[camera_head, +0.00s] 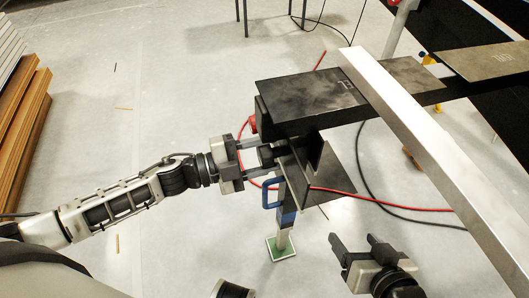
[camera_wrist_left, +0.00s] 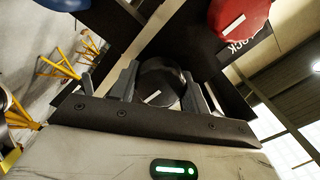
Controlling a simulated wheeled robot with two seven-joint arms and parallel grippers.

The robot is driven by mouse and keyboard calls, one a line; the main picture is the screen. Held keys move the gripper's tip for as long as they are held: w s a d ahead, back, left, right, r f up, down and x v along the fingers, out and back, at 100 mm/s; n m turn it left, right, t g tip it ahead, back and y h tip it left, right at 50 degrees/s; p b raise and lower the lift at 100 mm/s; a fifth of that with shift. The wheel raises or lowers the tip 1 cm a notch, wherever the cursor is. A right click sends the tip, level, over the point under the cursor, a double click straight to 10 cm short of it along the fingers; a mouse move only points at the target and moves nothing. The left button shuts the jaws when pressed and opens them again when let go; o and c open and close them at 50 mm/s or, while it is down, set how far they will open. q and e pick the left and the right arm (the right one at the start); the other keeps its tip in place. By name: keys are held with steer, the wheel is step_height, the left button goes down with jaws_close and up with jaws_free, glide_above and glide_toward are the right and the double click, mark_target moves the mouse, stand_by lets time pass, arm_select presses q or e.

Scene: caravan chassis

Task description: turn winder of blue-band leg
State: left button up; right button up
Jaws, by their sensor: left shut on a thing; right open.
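The blue-band leg (camera_head: 286,217) hangs below the dark chassis beam, with a blue handle (camera_head: 268,193) at its side and a square green-edged foot (camera_head: 281,248) near the floor. My left gripper (camera_head: 272,154) is shut on a black round winder (camera_head: 267,157) at the beam's end, just above the leg. In the left wrist view the dark round winder (camera_wrist_left: 162,84) with a small white mark sits between the fingers of my left gripper (camera_wrist_left: 160,88). My right gripper (camera_head: 354,240) is open and empty, right of the leg.
A dark steel beam (camera_head: 310,97) and a long pale rail (camera_head: 425,140) cross the upper right. A red knob (camera_wrist_left: 240,18) sits close above my left gripper. Red cable (camera_head: 380,202) and black cables trail around. Stacked boards (camera_head: 22,125) stand left; the floor between is mostly clear.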

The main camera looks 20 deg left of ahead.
steer(key=shift+s, duration=0.1)
arm_select(q)
steer(key=o, duration=1)
steer(key=p+v, duration=0.1)
steer(key=v, duration=1.5)
steer(key=shift+p, duration=0.4)
arm_select(e)
steer(key=shift+s+d+r, duration=0.2)
steer(key=shift+s+d, duration=0.05)
steer(key=shift+d, duration=0.05)
steer(key=shift+s+g, duration=0.1)
steer(key=shift+g, duration=0.2)
